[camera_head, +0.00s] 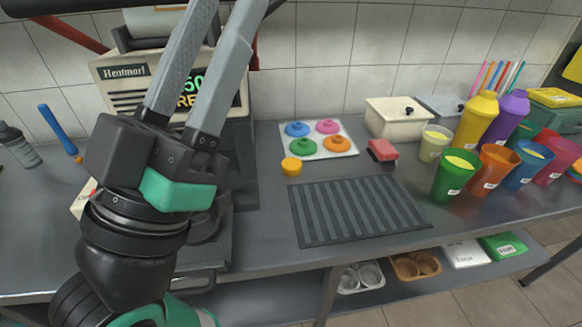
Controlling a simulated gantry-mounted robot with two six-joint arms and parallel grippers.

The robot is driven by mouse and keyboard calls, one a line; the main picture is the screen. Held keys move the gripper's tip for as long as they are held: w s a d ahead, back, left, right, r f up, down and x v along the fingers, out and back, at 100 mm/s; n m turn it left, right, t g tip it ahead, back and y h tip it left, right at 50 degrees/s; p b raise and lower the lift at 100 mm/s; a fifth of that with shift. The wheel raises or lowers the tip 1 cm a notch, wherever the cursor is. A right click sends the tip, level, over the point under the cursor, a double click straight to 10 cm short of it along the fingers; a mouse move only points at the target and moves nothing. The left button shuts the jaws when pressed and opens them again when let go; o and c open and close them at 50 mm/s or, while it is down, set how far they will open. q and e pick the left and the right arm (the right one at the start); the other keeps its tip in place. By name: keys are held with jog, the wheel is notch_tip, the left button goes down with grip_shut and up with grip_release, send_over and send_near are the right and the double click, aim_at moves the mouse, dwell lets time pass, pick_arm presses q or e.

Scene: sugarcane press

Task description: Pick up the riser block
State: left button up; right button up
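No thing in view is plainly marked as the riser block. A small red block with a dark part (382,150) lies on the steel counter, right of the middle; I cannot tell whether it is the riser block. A pale object (84,203) at the left is mostly hidden behind my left arm. My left gripper (236,14) is raised in front of the press, its two long grey fingers apart and pointing up. Nothing shows between them, and their tips reach the top edge of the picture. My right gripper is out of view.
The press (125,88) stands behind my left arm. A ribbed dark mat (358,210) lies mid-counter, with a yellow round piece (291,166) and a tray of coloured discs (318,126) behind it. Cups (457,175) and bottles (476,118) crowd the right. A shelf runs below.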

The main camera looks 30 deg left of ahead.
pick_arm(q)
jog(key=o, duration=0.9)
jog(key=shift+c, duration=0.2)
